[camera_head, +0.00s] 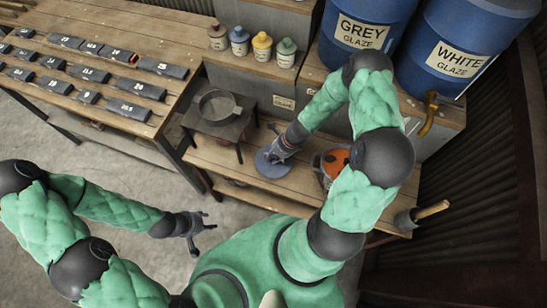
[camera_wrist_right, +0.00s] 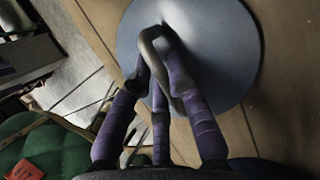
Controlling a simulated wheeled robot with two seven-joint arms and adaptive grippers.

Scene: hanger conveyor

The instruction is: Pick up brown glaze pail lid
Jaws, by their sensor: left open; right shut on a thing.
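A round grey-blue lid (camera_head: 264,168) lies on or just over the low wooden bench, left of an open pail (camera_head: 322,178) with orange inside. The lid also shows in the right wrist view (camera_wrist_right: 230,50). My right gripper (camera_head: 281,153) reaches down onto the lid's middle; in the right wrist view its purple fingers (camera_wrist_right: 163,60) are closed around the pale curved handle. I cannot tell whether the lid is clear of the bench. My left gripper (camera_head: 204,226) is open and empty, low on the left over the floor.
A small dark stand (camera_head: 219,122) with a grey pan (camera_head: 216,106) is left of the lid. Blue glaze barrels (camera_head: 450,60) and several small jars (camera_head: 239,42) stand behind. A tool with a wooden handle (camera_head: 432,209) is at the bench's right end. Numbered dark tiles (camera_head: 88,73) cover the left table.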

